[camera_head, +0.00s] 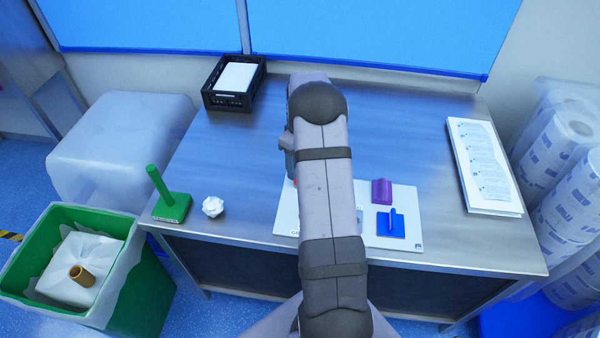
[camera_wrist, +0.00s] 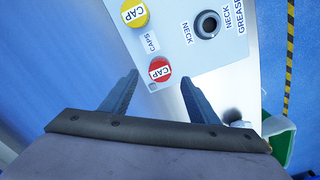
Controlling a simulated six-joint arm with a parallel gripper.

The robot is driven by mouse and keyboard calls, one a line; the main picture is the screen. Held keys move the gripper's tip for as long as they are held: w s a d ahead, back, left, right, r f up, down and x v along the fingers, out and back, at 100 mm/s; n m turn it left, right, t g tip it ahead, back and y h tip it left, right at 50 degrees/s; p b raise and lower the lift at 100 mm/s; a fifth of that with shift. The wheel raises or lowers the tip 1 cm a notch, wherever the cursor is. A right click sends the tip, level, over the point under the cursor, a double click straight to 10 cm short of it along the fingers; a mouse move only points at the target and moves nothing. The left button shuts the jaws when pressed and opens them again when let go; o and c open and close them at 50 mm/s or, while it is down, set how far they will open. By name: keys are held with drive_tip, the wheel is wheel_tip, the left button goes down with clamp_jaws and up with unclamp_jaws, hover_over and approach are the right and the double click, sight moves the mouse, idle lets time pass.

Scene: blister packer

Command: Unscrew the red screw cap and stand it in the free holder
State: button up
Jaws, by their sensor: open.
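The red cap (camera_wrist: 160,70), marked CAP, sits on the white plate (camera_wrist: 178,42) in the wrist view, below the CAPS label. My gripper (camera_wrist: 159,78) is open, its fingers apart on either side of the red cap in the picture; I cannot tell its height above the cap. A yellow cap (camera_wrist: 134,13) is at the top, beyond the red one. A dark round neck or socket (camera_wrist: 207,24) with an open middle stands by the NECK labels. In the head view my arm hides most of the plate's left part and the gripper tips.
The plate also carries a purple block (camera_head: 381,191) and a blue block (camera_head: 390,221). A black tray (camera_head: 233,100) is at the back, papers (camera_head: 485,165) at right.

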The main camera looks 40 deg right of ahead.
drive_tip(key=shift+r, duration=1.35)
drive_tip(key=shift+a, duration=0.15)
drive_tip(key=s+a+r+m, duration=0.1)
drive_tip(key=s+a+r, duration=0.2)
drive_tip(key=a, duration=0.4)
drive_tip(key=s+a+r, duration=0.2)
drive_tip(key=s+a, duration=0.1)
drive_tip(key=a, duration=0.5)
drive_tip(key=s+a+m, duration=0.1)
drive_tip(key=s+a, duration=1)
drive_tip(key=s, duration=0.5)
drive_tip(key=shift+m, duration=0.4)
